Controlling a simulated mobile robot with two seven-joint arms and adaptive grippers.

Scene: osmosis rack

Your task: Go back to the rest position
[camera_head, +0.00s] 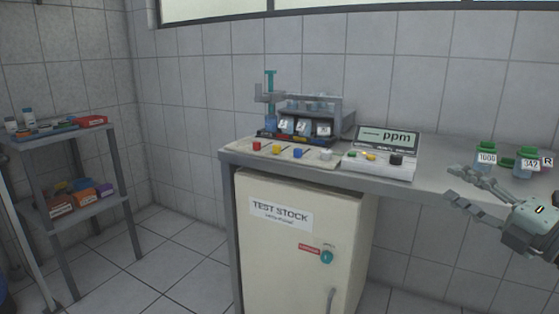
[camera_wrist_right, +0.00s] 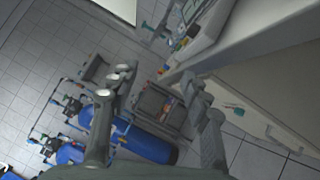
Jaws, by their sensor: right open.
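My right gripper (camera_head: 468,192) is at the right in the head view, in front of the grey bench's front edge. It is open and empty, with its fingers pointing left. In the right wrist view the two fingers of the right gripper (camera_wrist_right: 165,88) stand apart with nothing between them. My left gripper is in neither view.
A grey bench (camera_head: 440,184) carries an osmosis rack (camera_head: 335,108), a ppm meter (camera_head: 388,139) and green-capped jars (camera_head: 485,155). A TEST STOCK cabinet (camera_head: 285,255) stands below. A shelf (camera_head: 88,130) stands left. Blue tanks (camera_wrist_right: 140,143) show in the wrist view.

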